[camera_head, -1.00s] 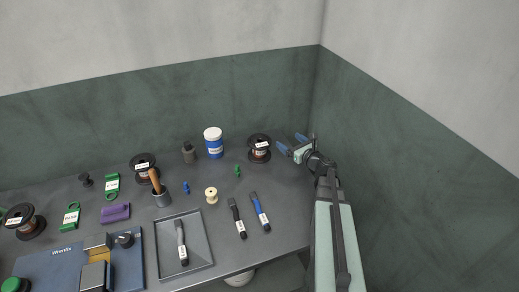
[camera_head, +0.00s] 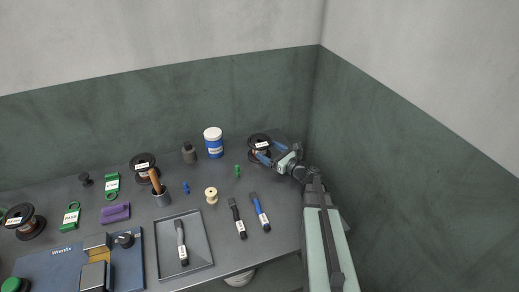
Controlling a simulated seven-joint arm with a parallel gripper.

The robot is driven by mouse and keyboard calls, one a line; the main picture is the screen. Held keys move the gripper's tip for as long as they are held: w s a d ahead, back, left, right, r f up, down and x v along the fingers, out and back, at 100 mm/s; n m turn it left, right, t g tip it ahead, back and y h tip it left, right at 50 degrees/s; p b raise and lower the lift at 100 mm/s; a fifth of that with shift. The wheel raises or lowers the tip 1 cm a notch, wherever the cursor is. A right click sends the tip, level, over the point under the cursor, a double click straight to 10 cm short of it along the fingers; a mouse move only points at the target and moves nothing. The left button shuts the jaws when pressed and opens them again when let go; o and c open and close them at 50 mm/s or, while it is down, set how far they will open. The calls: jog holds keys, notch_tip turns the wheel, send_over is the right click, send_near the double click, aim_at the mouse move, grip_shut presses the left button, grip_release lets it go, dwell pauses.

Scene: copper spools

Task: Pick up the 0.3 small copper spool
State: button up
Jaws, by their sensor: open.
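Three dark spools with copper wire and white labels stand on the table: one at the back right (camera_head: 257,141), one at the back centre-left (camera_head: 139,160), and one at the far left (camera_head: 24,228). The label print is too small to read, so I cannot tell which one is 0.3. My gripper (camera_head: 262,153) is open at the back right spool, its blue fingers reaching to the spool's right front side. The gripper partly hides this spool. I cannot tell whether the fingers touch it.
A white and blue jar (camera_head: 214,148) and a grey weight (camera_head: 189,155) stand left of the gripper. A small green piece (camera_head: 237,170), a cream spool (camera_head: 211,195), two brushes (camera_head: 259,212) and a grey tray (camera_head: 203,255) lie nearer. The wall is close behind.

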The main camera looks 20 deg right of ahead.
aim_at(259, 146)
jog(key=shift+x, duration=3)
jog(key=shift+s+a, duration=0.1)
jog(key=shift+a, duration=0.1)
jog(key=c, duration=1.6)
